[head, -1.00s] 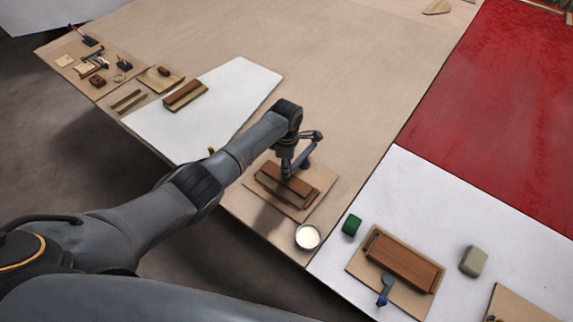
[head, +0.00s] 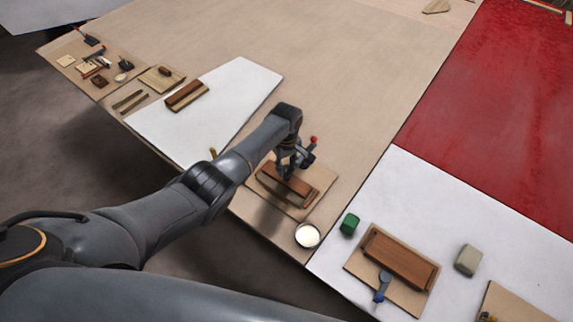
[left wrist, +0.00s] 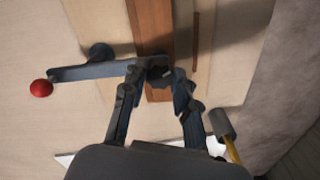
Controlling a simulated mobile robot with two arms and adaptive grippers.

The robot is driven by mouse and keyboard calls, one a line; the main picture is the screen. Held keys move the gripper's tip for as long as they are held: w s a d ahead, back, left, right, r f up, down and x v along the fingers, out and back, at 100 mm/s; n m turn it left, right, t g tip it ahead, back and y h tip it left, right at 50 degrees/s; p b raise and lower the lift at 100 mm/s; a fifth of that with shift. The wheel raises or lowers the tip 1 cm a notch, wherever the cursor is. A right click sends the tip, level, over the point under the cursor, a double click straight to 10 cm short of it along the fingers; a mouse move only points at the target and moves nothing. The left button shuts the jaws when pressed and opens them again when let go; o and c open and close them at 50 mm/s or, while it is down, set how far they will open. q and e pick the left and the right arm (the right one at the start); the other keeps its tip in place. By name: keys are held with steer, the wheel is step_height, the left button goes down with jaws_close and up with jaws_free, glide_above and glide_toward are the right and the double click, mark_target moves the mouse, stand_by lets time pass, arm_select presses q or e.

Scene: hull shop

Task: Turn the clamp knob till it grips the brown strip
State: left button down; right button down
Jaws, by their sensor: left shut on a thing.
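The brown strip (head: 292,188) lies on a thin tan board (head: 322,194). It also shows in the left wrist view (left wrist: 150,25), running up from under the fingers. The dark clamp (left wrist: 95,71) has an arm with a red ball end (left wrist: 41,88); the red end also shows in the head view (head: 314,139). My left gripper (left wrist: 160,76) is over the strip with its fingers closed round a dark piece at the inner end of the clamp arm, seemingly the knob. The fingers partly hide it, so its contact with the strip is unclear. My right gripper is not visible.
A white-filled cup (head: 307,236) stands near the table edge. A green block (head: 350,223), a grey block (head: 468,260) and another brown piece (head: 402,258) with a blue-tipped clamp (head: 380,295) are to the right. A yellow-handled tool (left wrist: 233,150) lies near my gripper.

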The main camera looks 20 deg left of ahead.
arm_select(q)
steer(key=m, duration=0.3)
steer(key=shift+m, duration=0.4)
steer(key=m, duration=0.3)
steer(key=shift+m, duration=0.3)
steer(key=m, duration=1.3)
steer(key=shift+m, duration=0.3)
steer(key=m, duration=0.3)
steer(key=shift+m, duration=0.3)
steer(key=shift+m+b, duration=0.35)
steer(key=shift+m, duration=1.25)
